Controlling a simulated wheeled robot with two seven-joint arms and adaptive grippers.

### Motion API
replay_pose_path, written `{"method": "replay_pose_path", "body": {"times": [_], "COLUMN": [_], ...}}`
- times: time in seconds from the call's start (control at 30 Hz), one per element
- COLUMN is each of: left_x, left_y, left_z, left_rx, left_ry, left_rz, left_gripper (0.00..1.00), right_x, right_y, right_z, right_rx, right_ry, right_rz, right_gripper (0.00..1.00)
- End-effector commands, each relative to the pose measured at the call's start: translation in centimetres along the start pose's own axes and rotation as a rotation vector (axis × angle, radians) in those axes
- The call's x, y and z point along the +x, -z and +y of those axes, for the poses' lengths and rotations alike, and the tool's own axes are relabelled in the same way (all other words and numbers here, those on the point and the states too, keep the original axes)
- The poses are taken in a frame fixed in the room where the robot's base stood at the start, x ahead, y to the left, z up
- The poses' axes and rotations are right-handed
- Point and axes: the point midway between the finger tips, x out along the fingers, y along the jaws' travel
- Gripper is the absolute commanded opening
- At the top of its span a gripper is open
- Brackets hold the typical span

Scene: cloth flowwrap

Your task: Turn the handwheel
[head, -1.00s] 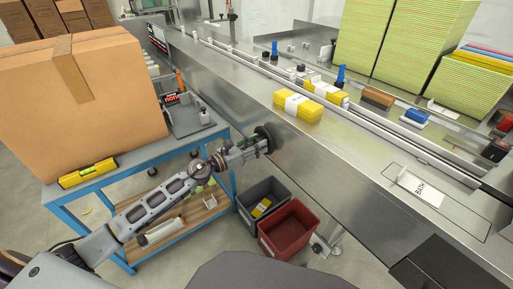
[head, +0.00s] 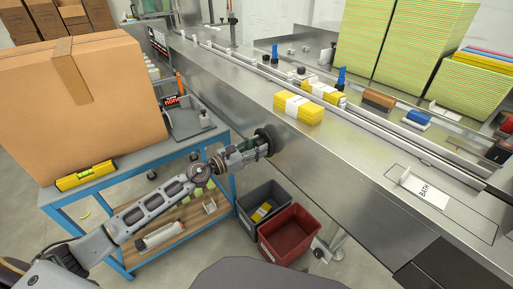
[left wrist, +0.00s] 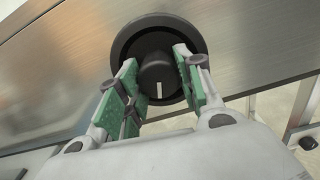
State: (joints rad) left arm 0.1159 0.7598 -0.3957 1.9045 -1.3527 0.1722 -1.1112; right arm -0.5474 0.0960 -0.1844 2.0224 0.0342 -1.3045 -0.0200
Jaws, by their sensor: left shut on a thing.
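The handwheel (head: 274,137) is a dark round wheel on the steel side of the machine, facing the blue bench. The left wrist view shows its black disc (left wrist: 126,44) with a raised centre knob (left wrist: 157,72). The knob carries a white mark near its lower edge. My left gripper (head: 262,145) is at the wheel. In the left wrist view its green-padded fingers (left wrist: 160,80) stand on either side of the knob and are shut on it. The fingers hide parts of the disc. My right gripper is not in view.
A blue bench (head: 110,178) with a large cardboard box (head: 85,110) and a yellow level (head: 86,176) stands at left. A grey bin (head: 250,222) and a red bin (head: 290,235) sit below the machine. A yellow cloth pack (head: 298,107) lies on the machine top.

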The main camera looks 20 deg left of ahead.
Motion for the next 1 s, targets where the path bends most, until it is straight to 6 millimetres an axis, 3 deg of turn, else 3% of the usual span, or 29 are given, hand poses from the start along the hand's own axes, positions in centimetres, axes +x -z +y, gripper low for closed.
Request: {"method": "replay_pose_path", "body": {"times": [0.03, 0.2, 0.67, 1.0], "left_x": [0.0, 0.0, -0.2, -1.6], "left_y": [0.2, 0.1, 0.0, 0.1], "left_z": [-0.1, -0.1, 0.0, 0.0], "left_rx": [-0.001, -0.001, -0.002, -0.004], "left_ry": [0.002, 0.001, 0.0, -0.001], "left_rz": [0.003, 0.002, 0.0, 0.001], "left_gripper": [0.39, 0.58, 0.58, 0.58], "right_x": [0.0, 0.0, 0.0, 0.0], "right_y": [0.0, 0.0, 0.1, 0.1], "right_z": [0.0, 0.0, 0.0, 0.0], "right_rx": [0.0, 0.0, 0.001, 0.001], "right_ry": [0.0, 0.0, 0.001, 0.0], "right_rz": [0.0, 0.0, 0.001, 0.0], "right_gripper": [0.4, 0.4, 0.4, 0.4]}}
